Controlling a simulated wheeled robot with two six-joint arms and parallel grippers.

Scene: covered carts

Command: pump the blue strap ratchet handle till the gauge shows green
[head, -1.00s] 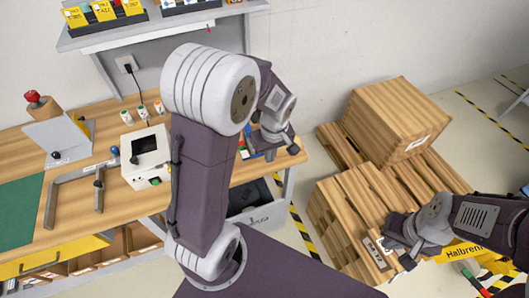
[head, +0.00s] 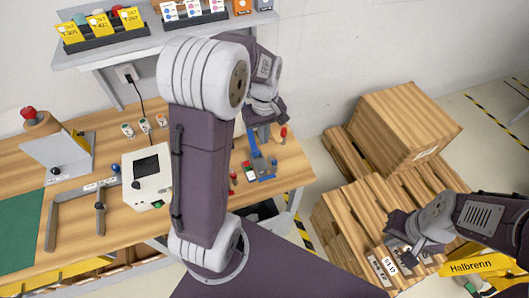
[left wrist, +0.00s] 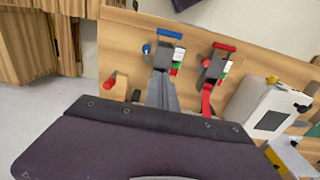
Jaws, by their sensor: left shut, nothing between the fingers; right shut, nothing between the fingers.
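The blue strap ratchet stands on the wooden bench, with its blue handle (left wrist: 170,33) showing in the left wrist view and its blue body (head: 258,163) in the head view. A small gauge (left wrist: 177,61) with red, white and green parts is beside it; its reading is too small to tell. My left gripper (head: 264,137) is shut and empty, pointing down over the ratchet; its fingers (left wrist: 163,75) hide part of the ratchet and strap. I cannot tell whether they touch. My right gripper (head: 402,247) is shut and empty over the pallets.
A second ratchet with a red handle (left wrist: 225,46) and red strap stands beside the blue one. A white box with a dark screen (head: 148,178) and a red post (head: 284,132) are nearby.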

